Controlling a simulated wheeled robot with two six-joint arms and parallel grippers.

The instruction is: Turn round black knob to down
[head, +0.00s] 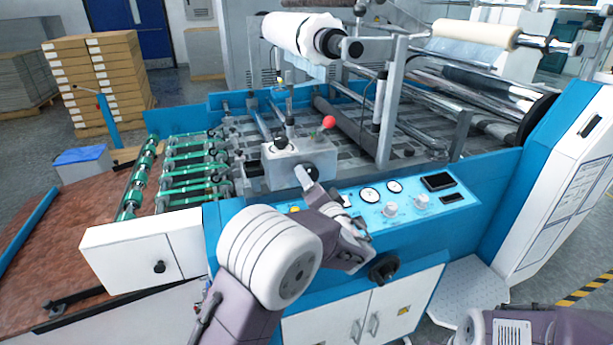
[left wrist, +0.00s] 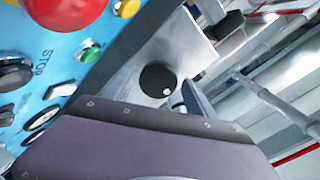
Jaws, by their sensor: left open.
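The round black knob (head: 299,171) is on the front face of the grey metal box in the middle of the machine, mostly hidden by my gripper in the head view. In the left wrist view the knob (left wrist: 156,76) shows as a black disc with a small white dot at its lower right. My left gripper (head: 307,178) is at the box front, close to the knob. My right gripper is out of view.
The blue control panel (head: 455,200) with dials and buttons lies right of my left arm. Another black knob (head: 383,268) is on the lower front. Green rollers (head: 138,180) are at the left.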

